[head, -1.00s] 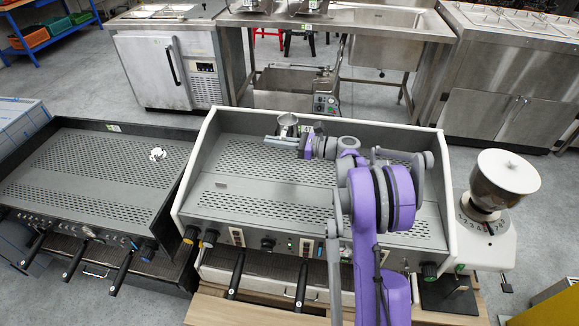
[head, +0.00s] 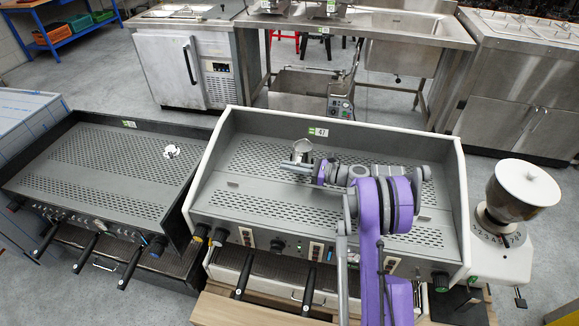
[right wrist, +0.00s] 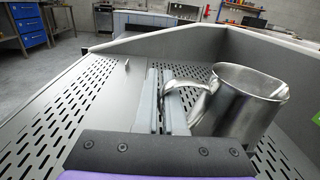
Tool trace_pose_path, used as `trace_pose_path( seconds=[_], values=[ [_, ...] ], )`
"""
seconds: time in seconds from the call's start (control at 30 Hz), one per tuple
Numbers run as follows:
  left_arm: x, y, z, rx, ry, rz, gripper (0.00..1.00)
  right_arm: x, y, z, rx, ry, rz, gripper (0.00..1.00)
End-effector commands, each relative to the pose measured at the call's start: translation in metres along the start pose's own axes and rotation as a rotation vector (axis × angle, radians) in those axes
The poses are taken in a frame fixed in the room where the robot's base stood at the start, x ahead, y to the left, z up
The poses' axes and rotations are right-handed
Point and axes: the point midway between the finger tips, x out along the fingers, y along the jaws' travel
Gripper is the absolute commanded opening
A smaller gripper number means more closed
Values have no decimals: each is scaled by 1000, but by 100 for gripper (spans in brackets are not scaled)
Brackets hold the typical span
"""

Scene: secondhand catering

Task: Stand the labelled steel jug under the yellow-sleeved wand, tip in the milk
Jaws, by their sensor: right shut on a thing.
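The steel jug (head: 301,149) is over the perforated top of the middle coffee machine, near its back panel. My right gripper (head: 290,166) is shut on the jug's handle. In the right wrist view, the jug (right wrist: 245,108) is right of the two grey fingers (right wrist: 165,100), which close on its curved handle. I cannot tell whether its base touches the top. No label or milk can be made out. My left gripper is not in view.
The middle machine (head: 255,195) has raised side and back panels and black handles jutting out in front. A dark machine (head: 90,170) stands to its left, with a small white item (head: 171,151) on top. A grinder (head: 520,195) stands close on the right.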

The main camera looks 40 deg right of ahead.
Motion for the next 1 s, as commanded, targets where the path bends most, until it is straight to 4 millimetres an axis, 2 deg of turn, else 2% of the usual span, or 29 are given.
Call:
trace_pose_path(
  seconds=[0.13,0.2,0.3,0.33,0.67,0.83,1.0],
  values=[
    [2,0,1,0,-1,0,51,0,0,-1,0,-1,0,0],
    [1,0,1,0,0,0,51,0,0,-1,0,0,0,17],
    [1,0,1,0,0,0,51,0,0,-1,0,0,0,35],
    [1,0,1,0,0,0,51,0,0,-1,0,0,0,37],
    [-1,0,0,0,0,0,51,-1,0,1,0,0,-1,37],
    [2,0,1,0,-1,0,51,-24,-1,0,0,1,-4,37],
    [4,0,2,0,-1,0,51,-62,-1,0,-1,1,-5,37]
  ],
)
